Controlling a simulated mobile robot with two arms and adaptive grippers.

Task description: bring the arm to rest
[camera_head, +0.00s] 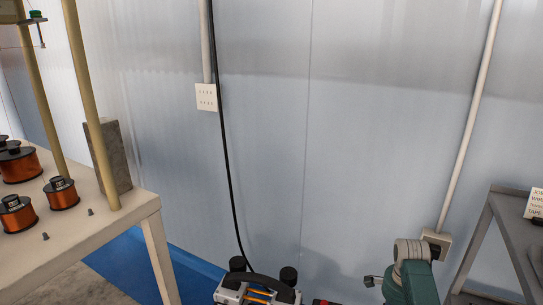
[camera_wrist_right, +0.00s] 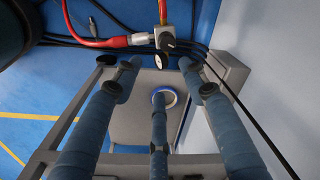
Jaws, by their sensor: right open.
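My right gripper (camera_wrist_right: 158,75) shows in the right wrist view with its blue-grey fingers spread. It is open, with nothing held between the fingers. Beyond the fingers is a grey flat-topped unit with a round white and blue ring, partly hidden by the middle finger. A teal and grey arm part, which looks like mine, stands at the lower right of the head view. I cannot make out the right gripper there. My left gripper is not in view.
A table (camera_head: 135,208) with copper wire spools (camera_head: 61,193) stands at left. A black-handled device (camera_head: 258,284) is at the bottom centre. A grey shelf (camera_head: 505,225) is at right. Red hose (camera_wrist_right: 105,42) and black cables pass beyond the right gripper.

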